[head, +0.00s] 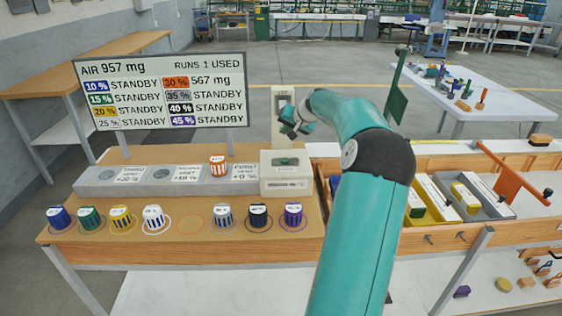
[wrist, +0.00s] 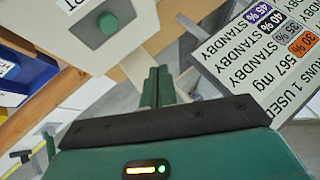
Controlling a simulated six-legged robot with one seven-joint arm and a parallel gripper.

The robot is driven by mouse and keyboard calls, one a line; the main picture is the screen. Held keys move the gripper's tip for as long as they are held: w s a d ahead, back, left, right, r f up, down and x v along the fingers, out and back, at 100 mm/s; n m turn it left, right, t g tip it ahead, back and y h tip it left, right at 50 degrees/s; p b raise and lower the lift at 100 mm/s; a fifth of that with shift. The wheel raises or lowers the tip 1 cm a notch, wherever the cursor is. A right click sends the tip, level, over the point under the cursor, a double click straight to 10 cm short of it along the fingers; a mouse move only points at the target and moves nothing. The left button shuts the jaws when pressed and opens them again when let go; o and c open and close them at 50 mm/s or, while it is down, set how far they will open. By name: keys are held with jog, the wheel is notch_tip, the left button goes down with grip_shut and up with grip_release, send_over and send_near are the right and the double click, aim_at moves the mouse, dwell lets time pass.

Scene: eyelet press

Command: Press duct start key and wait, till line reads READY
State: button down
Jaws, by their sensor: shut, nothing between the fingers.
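The duct start key looks to be the green button (head: 286,161) on a pale box (head: 286,184) at the right of the bench; the green button also shows in the wrist view (wrist: 107,22). My gripper (head: 289,129) is above the box, shut and empty, apart from the button. Its closed fingers show in the wrist view (wrist: 157,86). The board (head: 160,91) reads AIR 957 mg and RUNS 1 USED. Its 30 % line shows 567 mg; the other percent lines read STANDBY. An orange-banded pot (head: 218,167) stands on the grey strip beside the box.
Several coloured pots stand in a row along the bench front, including a blue one (head: 59,217) and a purple one (head: 293,214). An empty orange ring (head: 190,224) lies among them. A pale upright post (head: 283,105) rises behind the box. Open bins (head: 477,197) lie to the right.

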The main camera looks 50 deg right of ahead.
aim_at(287, 161)
jog(key=shift+s+d+f, duration=0.1)
jog(key=shift+f, duration=2.1)
jog(key=shift+s+d+f, duration=0.1)
jog(key=shift+f, duration=2.1)
jog(key=shift+f, duration=0.4)
jog(key=shift+f, duration=0.5)
jog(key=shift+r, duration=0.9)
